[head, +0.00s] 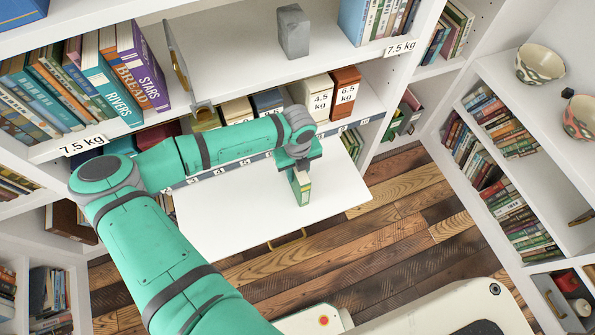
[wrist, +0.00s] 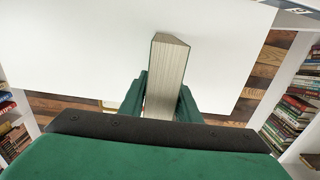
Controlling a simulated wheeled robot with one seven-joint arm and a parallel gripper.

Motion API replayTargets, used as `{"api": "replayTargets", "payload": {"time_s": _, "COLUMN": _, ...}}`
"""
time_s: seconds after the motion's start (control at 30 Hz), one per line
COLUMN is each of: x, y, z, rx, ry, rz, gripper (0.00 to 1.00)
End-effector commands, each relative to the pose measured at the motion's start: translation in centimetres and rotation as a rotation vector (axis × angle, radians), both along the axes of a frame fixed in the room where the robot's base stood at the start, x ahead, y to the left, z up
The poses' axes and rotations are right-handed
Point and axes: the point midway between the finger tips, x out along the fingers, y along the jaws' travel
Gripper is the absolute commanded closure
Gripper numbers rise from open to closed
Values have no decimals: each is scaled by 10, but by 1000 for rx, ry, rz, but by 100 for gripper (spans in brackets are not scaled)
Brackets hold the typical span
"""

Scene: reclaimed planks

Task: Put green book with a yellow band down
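The green book with a yellow band (head: 302,188) is upright in my gripper (head: 297,172), over the right part of a white fold-out board (head: 235,222). In the wrist view, the book (wrist: 168,70) shows its pale page edges and thin green covers between the two fingers of my gripper (wrist: 163,95). The fingers are closed on both covers. The white board (wrist: 90,50) lies beyond and below the book. Whether the book's lower end touches the board cannot be told. The band is hardly visible from here.
Behind the board, a shelf holds weight-labelled boxes (head: 319,97). A grey block (head: 293,30) stands on the shelf above, with books (head: 115,70) at its left. Bowls (head: 540,63) sit on the right-hand unit. Most of the board is bare; wooden floor (head: 400,215) lies beyond its edge.

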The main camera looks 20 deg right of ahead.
Motion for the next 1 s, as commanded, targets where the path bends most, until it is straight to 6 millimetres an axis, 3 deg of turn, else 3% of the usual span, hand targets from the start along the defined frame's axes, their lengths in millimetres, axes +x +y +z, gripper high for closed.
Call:
{"api": "replayTargets", "payload": {"time_s": 0.47, "x": 0, "y": 0, "z": 7, "rx": -1, "ry": 0, "rz": 0, "gripper": 55}}
{"api": "replayTargets", "payload": {"time_s": 1.0, "x": 0, "y": 0, "z": 102, "rx": 0, "ry": 0, "rz": 1, "gripper": 55}}
